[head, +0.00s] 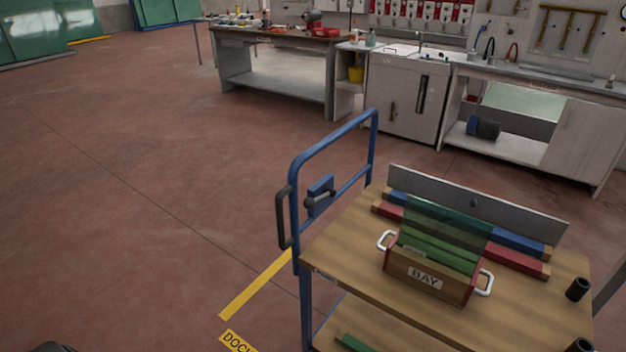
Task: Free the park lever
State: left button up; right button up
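A cart with a wooden top (340,250) stands at the lower right, with a blue tube push handle (333,135) at its left end. A blue plate (321,184) is fixed on the handle's lower crossbar. A short grey lever with a dark knob (318,198) sits on this plate and lies nearly level, tilted slightly. A black upright grip (283,220) is on the handle's left post. No label shows which of the two is the park lever. Neither of my grippers can be made out.
A wooden box marked BAY (400,265) with white handles holds green glass panes (440,228) on the cart. Yellow floor tape (255,285) and a DOCK label (237,342) lie left of the cart. Workbenches (275,75) stand behind. The red floor at left is clear.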

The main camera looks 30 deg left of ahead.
aim_at(309, 202)
jog(key=j+u, duration=0.1)
jog(key=u, duration=0.3)
jog(key=j+u, duration=0.1)
jog(key=u, duration=0.3)
